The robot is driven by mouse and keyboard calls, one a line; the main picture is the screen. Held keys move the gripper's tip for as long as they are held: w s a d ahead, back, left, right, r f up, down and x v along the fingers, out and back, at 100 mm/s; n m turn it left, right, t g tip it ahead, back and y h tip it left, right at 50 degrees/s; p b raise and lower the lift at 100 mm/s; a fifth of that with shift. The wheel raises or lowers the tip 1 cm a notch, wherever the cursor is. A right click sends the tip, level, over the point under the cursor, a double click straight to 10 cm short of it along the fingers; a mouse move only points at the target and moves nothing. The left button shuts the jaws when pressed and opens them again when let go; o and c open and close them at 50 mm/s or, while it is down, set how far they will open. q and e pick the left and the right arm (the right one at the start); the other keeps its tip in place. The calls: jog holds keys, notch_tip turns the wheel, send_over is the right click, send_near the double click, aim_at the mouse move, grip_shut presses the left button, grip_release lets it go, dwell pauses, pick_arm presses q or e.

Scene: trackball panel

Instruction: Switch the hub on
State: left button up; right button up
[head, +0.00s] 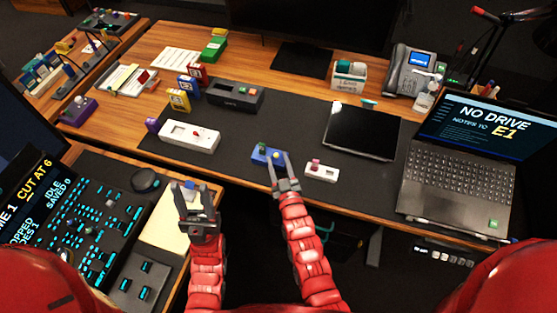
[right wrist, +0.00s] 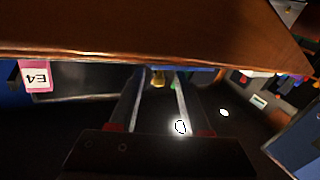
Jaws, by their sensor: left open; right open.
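No device carries a readable hub label, so I cannot tell which is the hub. A white box with a red switch-like part (head: 190,136) lies on the dark desk mat. A small white box with a pink knob (head: 322,171) lies right of my right gripper. My left gripper (head: 190,190) is open and empty, low near the side desk.
A black box (head: 235,95) stands behind the white box. A dark tablet (head: 362,131), an open laptop (head: 456,165) and a phone (head: 413,72) fill the right. A control panel (head: 85,215) is on the side desk. The wooden front edge (head: 235,182) runs close to my arms.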

grip_shut()
